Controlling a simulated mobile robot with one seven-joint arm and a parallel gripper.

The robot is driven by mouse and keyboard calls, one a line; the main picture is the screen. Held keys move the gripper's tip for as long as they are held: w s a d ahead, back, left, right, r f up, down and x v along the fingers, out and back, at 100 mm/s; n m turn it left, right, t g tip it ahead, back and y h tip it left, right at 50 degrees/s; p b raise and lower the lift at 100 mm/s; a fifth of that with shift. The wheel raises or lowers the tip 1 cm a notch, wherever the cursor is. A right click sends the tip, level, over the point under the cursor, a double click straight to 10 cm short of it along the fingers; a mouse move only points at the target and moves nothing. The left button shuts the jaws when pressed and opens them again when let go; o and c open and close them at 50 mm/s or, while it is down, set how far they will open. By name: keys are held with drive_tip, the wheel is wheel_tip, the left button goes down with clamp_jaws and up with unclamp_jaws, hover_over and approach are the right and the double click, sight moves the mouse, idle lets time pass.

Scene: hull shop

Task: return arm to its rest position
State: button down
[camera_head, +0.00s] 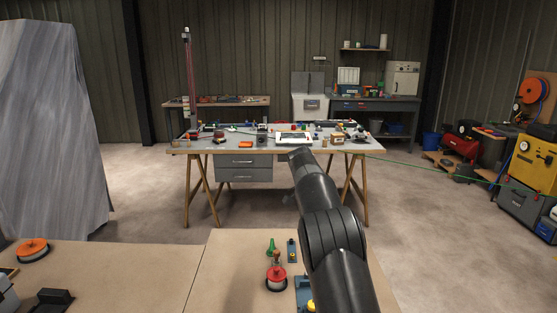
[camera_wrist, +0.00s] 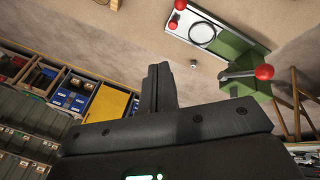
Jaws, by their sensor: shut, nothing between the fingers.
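My arm (camera_head: 325,215) rises from the lower right of the head view, over the near bench, and reaches forward and up toward the workbench beyond. Its gripper end is hard to make out there. In the wrist view my gripper (camera_wrist: 159,70) is shut, its two black fingers together with nothing between them. No object touches the fingers.
The near bench (camera_head: 150,270) holds a red-based round tool (camera_head: 276,275) and an orange disc (camera_head: 32,247). A cluttered workbench (camera_head: 243,174) stands ahead across open floor. The wrist view shows a green machine with red knobs (camera_wrist: 240,62) and parts bins (camera_wrist: 75,95).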

drive_tip(key=s+d+r+n+t+y, duration=0.1)
drive_tip(key=s+r+n+t+y, duration=0.15)
drive_tip(key=s+r, duration=0.65)
drive_tip(key=s+d+r+n+t+y, duration=0.1)
drive_tip(key=s+r+n, duration=0.35)
drive_tip(key=s, duration=0.85)
drive_tip(key=s+a+f+n+t, duration=0.1)
drive_tip(key=s+f, duration=0.2)
drive_tip(key=s, duration=1)
drive_tip(key=s+a+f+n+t, duration=0.1)
drive_tip(key=s+f+n+t, duration=0.1)
drive_tip(key=s, duration=1)
drive_tip(key=shift+s+a+f+n+y, duration=0.2)
drive_tip(key=shift+s+f+n+y, duration=0.1)
drive_tip(key=shift+s+f+y, duration=0.15)
drive_tip(key=c, duration=2.1)
unclamp_jaws()
drive_tip(key=shift+c, duration=0.2)
